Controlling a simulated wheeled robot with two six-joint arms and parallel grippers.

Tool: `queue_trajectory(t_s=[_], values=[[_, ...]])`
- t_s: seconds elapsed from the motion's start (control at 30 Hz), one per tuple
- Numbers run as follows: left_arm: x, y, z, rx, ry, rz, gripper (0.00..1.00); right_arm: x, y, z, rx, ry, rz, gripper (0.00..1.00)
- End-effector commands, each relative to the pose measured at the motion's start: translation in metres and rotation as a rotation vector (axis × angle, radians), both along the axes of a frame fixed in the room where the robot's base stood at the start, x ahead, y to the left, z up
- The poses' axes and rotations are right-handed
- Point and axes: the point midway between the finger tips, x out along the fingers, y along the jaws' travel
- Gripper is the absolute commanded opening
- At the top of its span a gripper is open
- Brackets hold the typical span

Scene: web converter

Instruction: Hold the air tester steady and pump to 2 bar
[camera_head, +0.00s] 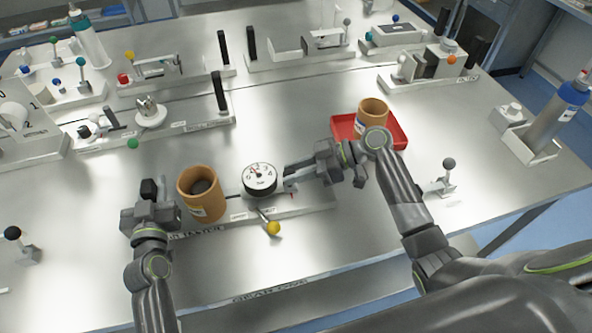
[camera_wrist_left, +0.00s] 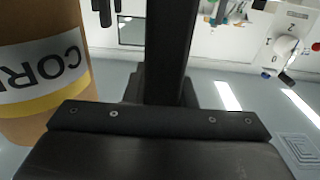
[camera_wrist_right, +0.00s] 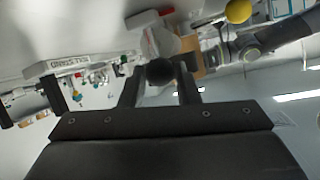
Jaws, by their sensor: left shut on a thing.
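The air tester's base (camera_head: 318,202) lies at the front of the table. Its round white gauge (camera_head: 259,178) faces up; the needle reading is too small to tell. A lever with a yellow ball (camera_head: 273,228) sticks out in front. A tan core (camera_head: 203,203) stands upright at its left part and also shows in the left wrist view (camera_wrist_left: 40,65). My left gripper (camera_head: 150,192) is shut on a black upright handle (camera_wrist_left: 172,45) left of the core. My right gripper (camera_head: 297,174) is open right of the gauge; a black ball knob (camera_wrist_right: 160,72) shows between its fingertips.
A red tray (camera_head: 398,132) with another tan core (camera_head: 372,112) stands to the right, behind my right arm. Other fixtures with black handles (camera_head: 219,92) line the back. A bottle (camera_head: 560,115) stands in a holder at the far right. Bare table lies between the tester and the back row.

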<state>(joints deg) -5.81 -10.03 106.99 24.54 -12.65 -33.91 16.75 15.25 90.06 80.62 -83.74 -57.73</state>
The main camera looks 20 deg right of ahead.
Motion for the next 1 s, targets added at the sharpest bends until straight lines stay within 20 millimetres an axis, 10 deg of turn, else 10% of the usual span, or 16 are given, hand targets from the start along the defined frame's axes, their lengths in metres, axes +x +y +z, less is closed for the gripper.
queue_trajectory(t_s=[1.0], values=[[-0.002, 0.0, -0.012, 0.005, 0.029, -0.005, 0.0, -0.004, -0.063, -0.001, 0.0, 0.002, 0.005, 0.0]])
